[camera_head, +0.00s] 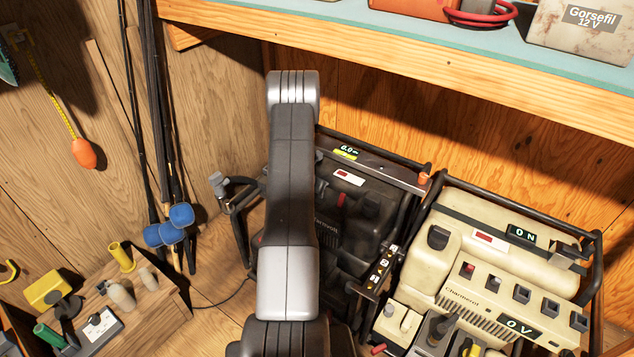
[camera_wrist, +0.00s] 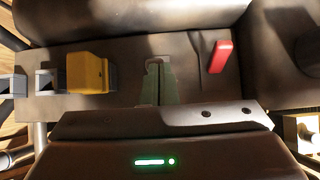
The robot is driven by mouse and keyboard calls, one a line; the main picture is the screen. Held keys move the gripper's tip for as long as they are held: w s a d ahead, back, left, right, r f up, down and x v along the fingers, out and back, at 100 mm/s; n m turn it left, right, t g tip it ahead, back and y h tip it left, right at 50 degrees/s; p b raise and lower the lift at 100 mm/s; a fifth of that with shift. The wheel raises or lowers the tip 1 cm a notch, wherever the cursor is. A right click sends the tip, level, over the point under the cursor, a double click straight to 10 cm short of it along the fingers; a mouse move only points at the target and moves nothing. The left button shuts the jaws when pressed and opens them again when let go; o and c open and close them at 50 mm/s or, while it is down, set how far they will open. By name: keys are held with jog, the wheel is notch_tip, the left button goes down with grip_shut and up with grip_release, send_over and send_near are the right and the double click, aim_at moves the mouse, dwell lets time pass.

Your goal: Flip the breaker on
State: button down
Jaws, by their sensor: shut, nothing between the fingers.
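A dark generator (camera_head: 360,178) stands behind my arm in the head view, partly hidden by it. A red lever (camera_head: 342,200) shows on its face. In the wrist view a red lever (camera_wrist: 220,55) stands on a dark panel, right of my gripper (camera_wrist: 159,68). My gripper is shut and empty, its greenish fingers close together over the panel and apart from the lever. A yellow-orange block (camera_wrist: 88,73) sits left of the fingers. My gripper is hidden in the head view. I cannot tell which part is the breaker.
A beige generator (camera_head: 465,278) with ON and 0 V displays stands close on the right. A wooden shelf (camera_head: 420,52) overhangs the back. Fishing rods (camera_head: 152,120) lean on the left wall, above a low wooden bench (camera_head: 160,300).

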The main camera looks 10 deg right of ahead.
jog(key=shift+w+d, duration=0.15)
jog(key=shift+d, duration=0.05)
jog(key=shift+r, duration=0.15)
jog(key=shift+r+p, duration=0.5)
jog(key=shift+r, duration=0.25)
